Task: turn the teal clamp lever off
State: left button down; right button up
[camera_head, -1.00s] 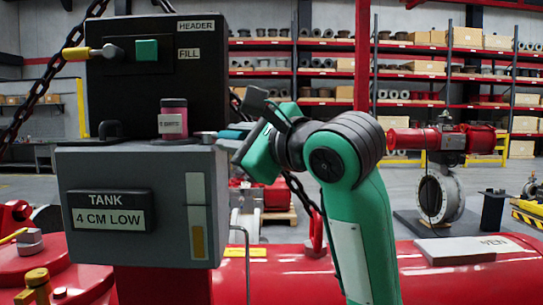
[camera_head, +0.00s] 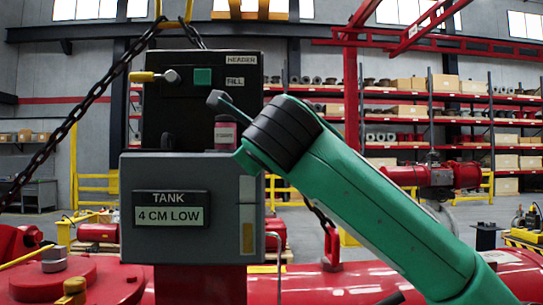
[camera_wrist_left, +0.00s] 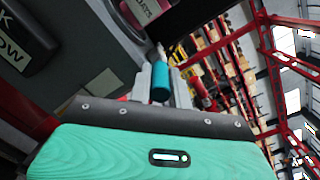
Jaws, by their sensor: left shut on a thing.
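The teal lever grip (camera_wrist_left: 160,88) shows in the left wrist view as a short cylinder beside the grey tank box (camera_wrist_left: 85,55). My left gripper (camera_wrist_left: 160,72) is shut on it, with pale grey fingers on either side. In the head view, the green arm (camera_head: 365,195) reaches in from the lower right to the right edge of the tank box (camera_head: 190,240). The lever's pivot is not visible. My right gripper is not in view.
A black box (camera_head: 160,105) with a yellow-tipped lever (camera_head: 155,76) and a teal block (camera_head: 203,76) stands above the tank box. A pink-labelled jar (camera_head: 225,134) stands close to the arm. A chain (camera_head: 85,105) hangs at left. Red pipework (camera_head: 345,283) runs below.

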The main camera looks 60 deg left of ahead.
pick_arm(q)
jog(key=shift+s+t, duration=0.2)
jog(key=shift+t, duration=0.1)
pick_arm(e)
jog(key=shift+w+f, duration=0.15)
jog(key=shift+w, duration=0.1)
pick_arm(q)
jog(key=c, duration=1.3)
grip_release()
jog(key=shift+a, duration=0.1)
jog(key=shift+d+b, duration=0.2)
jog(key=shift+b, duration=0.15)
jog(key=b+v, duration=0.3)
jog(key=v, duration=1)
jog(key=shift+s+d+r, duration=0.15)
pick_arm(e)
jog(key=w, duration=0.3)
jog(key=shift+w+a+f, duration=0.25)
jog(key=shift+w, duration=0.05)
